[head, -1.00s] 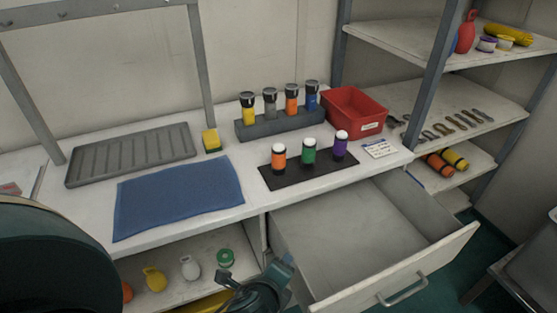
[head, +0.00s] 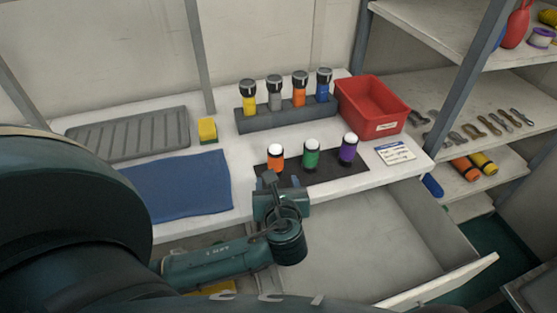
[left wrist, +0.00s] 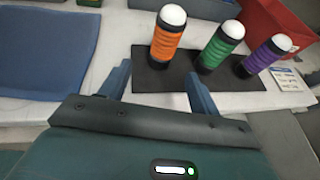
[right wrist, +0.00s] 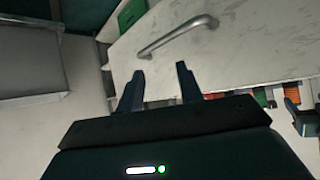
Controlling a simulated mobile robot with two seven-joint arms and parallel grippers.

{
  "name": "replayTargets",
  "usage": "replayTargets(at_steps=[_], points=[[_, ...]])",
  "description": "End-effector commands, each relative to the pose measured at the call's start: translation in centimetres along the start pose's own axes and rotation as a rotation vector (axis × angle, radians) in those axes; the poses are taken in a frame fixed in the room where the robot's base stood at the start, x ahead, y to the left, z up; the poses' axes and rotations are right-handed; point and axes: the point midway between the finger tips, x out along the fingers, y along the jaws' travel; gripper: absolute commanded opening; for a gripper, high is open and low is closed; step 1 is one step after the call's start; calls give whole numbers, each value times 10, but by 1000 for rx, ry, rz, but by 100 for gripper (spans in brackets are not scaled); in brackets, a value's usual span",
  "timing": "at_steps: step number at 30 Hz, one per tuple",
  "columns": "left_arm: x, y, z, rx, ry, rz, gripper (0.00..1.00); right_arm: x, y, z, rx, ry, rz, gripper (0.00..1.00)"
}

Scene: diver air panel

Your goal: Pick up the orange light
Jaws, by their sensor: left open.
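The orange light (head: 275,159), a short upright cylinder with a white domed top and dark base, stands on a black mat (head: 325,173) on the white bench. In the left wrist view, the orange light (left wrist: 167,35) is just beyond my fingertips and roughly between their lines. My left gripper (head: 281,182) is open and empty at the mat's near edge, in front of the orange light and apart from it. My right gripper (right wrist: 159,70) is open and empty, facing a drawer handle (right wrist: 178,36) in the right wrist view. The head view does not show it.
A green light (head: 311,154) and a purple light (head: 347,149) stand right of the orange one. Behind are a grey rack (head: 290,115) of torches and a red bin (head: 372,106). A blue towel (head: 178,187) lies left. An open drawer (head: 370,245) juts out below.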

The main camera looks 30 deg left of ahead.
Motion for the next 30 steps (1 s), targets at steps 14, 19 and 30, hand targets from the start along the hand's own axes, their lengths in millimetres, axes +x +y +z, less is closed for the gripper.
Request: replayTargets(at_steps=[14, 19, 30], points=[[57, -1, 2, -1, 0, 1, 62, -2, -1, 3, -2, -8, -4, 36], [83, -3, 2, -1, 1, 1, 62, -1, 0, 0, -3, -3, -2, 36], [94, -3, 2, -2, 2, -2, 62, 1, 2, -2, -5, 1, 1, 36]])
